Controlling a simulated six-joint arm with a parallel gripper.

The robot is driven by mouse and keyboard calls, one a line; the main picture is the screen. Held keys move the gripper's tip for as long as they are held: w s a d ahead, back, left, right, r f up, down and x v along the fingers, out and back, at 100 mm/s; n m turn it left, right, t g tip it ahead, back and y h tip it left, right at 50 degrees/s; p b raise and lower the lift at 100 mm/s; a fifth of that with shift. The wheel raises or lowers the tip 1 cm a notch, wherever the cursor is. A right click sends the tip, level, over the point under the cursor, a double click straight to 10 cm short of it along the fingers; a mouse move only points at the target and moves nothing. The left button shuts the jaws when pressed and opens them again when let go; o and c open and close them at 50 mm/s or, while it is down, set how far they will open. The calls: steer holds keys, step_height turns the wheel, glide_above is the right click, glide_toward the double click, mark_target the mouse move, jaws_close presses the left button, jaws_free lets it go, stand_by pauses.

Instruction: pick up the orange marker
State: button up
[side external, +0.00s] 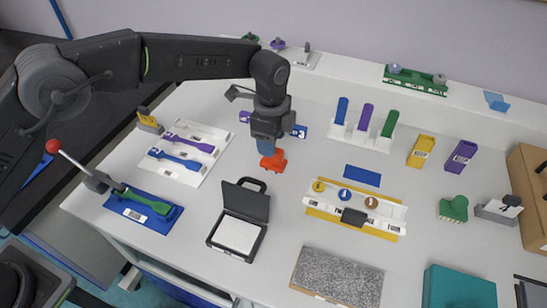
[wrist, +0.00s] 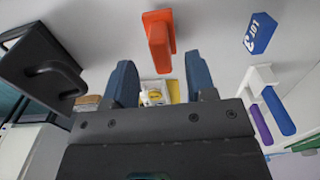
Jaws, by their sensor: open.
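The orange marker (side external: 274,161) stands on the white table, just below my gripper (side external: 266,144) in the side view. It has a flat base with a raised block. In the wrist view the orange marker (wrist: 158,42) shows beyond the fingertips, roughly between the two blue fingers in the picture's width. My gripper (wrist: 161,77) is open, with nothing seen between its fingers. In the side view the fingers are close to the marker's top; I cannot tell whether they touch it.
A black open case (side external: 243,212) stands in front of the marker. A blue lettered block (side external: 299,131) is behind it to the right. White trays (side external: 196,172) with coloured tools lie to the left. A white rack (side external: 362,136) stands at the back right.

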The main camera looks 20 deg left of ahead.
step_height(320, 180, down, 5)
steer(key=shift+f, duration=0.1)
stand_by(0.3)
jaws_close()
stand_by(0.5)
steer(key=shift+r, duration=0.6)
steer(key=r, duration=0.2)
steer(key=a+r, duration=0.1)
steer(key=shift+w+r, duration=0.1)
steer(key=shift+r, duration=0.25)
steer(key=a+r, duration=0.6)
steer(key=a, duration=0.4)
steer(key=shift+a+r, duration=0.15)
steer(key=shift+a, duration=0.25)
